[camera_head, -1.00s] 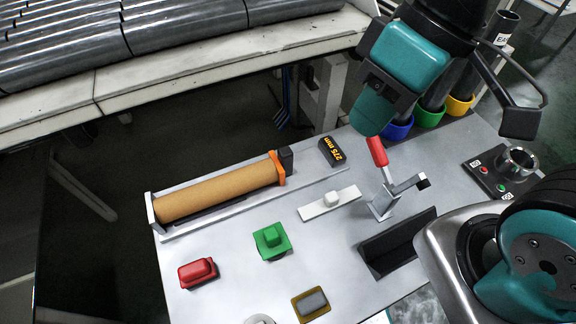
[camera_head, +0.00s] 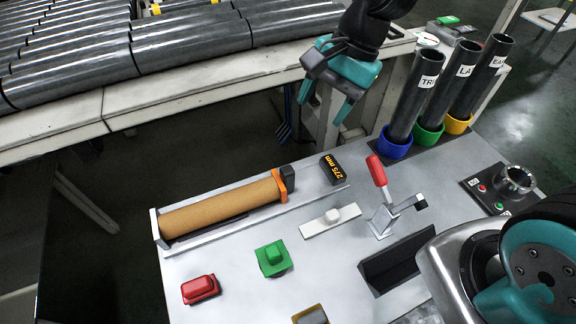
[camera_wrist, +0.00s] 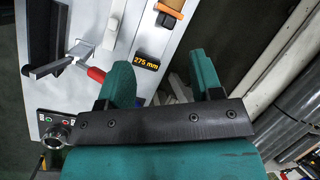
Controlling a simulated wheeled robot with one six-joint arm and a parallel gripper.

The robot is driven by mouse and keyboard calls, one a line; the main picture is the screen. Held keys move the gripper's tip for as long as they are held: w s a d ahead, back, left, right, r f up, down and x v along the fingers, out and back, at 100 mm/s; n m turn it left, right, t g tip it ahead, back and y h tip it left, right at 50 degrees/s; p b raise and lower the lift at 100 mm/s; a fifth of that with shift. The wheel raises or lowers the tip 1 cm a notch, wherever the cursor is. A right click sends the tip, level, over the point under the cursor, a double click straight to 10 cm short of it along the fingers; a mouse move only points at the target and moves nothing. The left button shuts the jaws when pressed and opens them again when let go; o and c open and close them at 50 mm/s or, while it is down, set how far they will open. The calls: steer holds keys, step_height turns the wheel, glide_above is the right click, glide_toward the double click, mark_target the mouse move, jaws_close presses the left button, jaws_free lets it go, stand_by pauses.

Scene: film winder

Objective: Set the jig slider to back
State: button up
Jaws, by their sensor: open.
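The strip also shows in part at the top of the wrist view (camera_wrist: 112,25). My gripper (camera_head: 324,104) is open and empty. It hangs beyond the panel's back edge, above and behind the 275 mm display (camera_head: 331,169), well apart from the slider. In the wrist view both teal fingers (camera_wrist: 160,62) stand apart, with the display just beyond the gap between them.
A toggle clamp with a red handle (camera_head: 377,170) stands right of the slider. Left is a brown roll (camera_head: 222,207) with an orange end piece (camera_head: 281,184). A green button (camera_head: 272,259) and red button (camera_head: 200,289) are in front. Labelled black tubes (camera_head: 414,97) stand at the back right.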

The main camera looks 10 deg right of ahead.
mark_target(288, 169)
steer(key=w+d+f+m, duration=0.1)
steer(key=w+f+m, duration=0.4)
steer(key=f+m, duration=0.15)
steer(key=shift+m, duration=0.45)
steer(key=p+x, duration=0.4)
steer(key=x, duration=1.2)
steer(key=shift+s+a+f, duration=0.2)
steer(key=shift+f, duration=0.05)
